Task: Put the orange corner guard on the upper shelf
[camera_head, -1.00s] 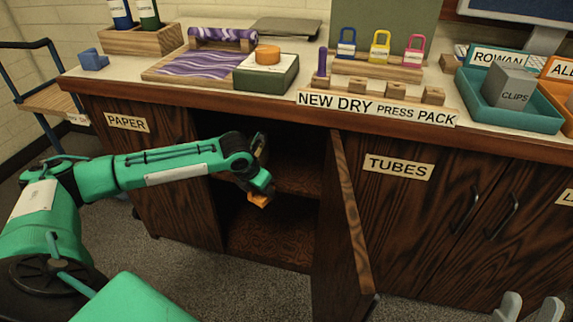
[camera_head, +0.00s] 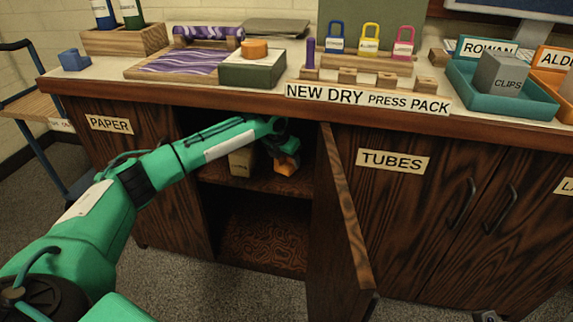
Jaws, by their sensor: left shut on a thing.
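The orange corner guard (camera_head: 287,164) is inside the open cupboard, at the right part of the upper shelf (camera_head: 258,183). My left gripper (camera_head: 286,153) reaches in from the left and is shut on the guard from above. The guard's lower edge is at or just above the shelf board; I cannot tell whether it touches. Only a small grey tip that may be my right gripper (camera_head: 487,316) shows at the bottom edge, and its jaws are hidden.
A tan block (camera_head: 241,163) stands on the upper shelf left of the guard, partly behind my arm. The open cupboard door (camera_head: 343,225) stands close on the right. The counter edge (camera_head: 230,97) overhangs the opening. The lower compartment (camera_head: 262,235) looks empty.

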